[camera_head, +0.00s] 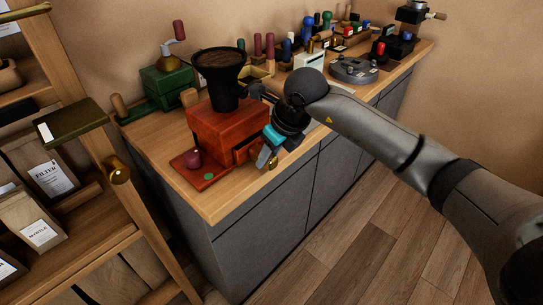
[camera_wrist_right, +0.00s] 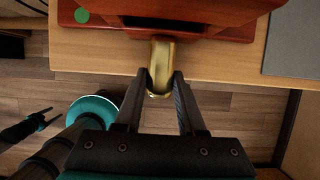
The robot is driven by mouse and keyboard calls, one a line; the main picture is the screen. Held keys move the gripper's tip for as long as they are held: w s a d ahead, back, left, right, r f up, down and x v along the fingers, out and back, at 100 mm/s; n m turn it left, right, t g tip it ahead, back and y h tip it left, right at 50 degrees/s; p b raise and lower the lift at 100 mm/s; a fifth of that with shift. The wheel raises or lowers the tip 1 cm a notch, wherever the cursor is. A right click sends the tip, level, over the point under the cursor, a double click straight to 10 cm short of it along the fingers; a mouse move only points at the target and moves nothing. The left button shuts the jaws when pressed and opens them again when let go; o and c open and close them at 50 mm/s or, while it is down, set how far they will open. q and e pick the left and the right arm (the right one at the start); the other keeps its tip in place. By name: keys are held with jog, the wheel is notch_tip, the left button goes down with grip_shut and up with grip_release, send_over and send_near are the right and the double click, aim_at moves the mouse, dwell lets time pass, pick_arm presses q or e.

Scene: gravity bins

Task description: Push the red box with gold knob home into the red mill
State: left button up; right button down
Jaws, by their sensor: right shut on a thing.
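The red mill (camera_head: 225,128) stands on the wooden counter with a dark hopper on top. The red box (camera_head: 246,152) sticks partly out of the mill's front, near the counter edge. My right gripper (camera_head: 266,158) is at the box's front. In the right wrist view, its two fingers (camera_wrist_right: 163,84) are shut on the gold knob (camera_wrist_right: 162,62). The box itself is mostly hidden there under the mill's red edge. What looks like my left gripper (camera_wrist_right: 52,114) shows small and low at the left of the wrist view, empty, its fingers apart.
The mill's red base plate (camera_head: 205,182) carries a dark red knob and a green dot. A green device (camera_head: 165,85) stands behind it. Several coloured handles line the back wall. A wooden shelf (camera_head: 125,200) stands at the left. The counter's near left corner (camera_head: 215,208) is clear.

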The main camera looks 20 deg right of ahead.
jog(key=shift+w+a, duration=0.25)
jog(key=shift+w, duration=0.35)
jog(key=shift+w+a, duration=0.25)
jog(key=shift+w, duration=0.35)
jog(key=shift+c, duration=2.1)
grip_release()
jog(key=p+v, duration=0.1)
jog(key=v, duration=1.4)
jog(key=shift+s+p, duration=0.15)
jog(key=shift+p, duration=0.2)
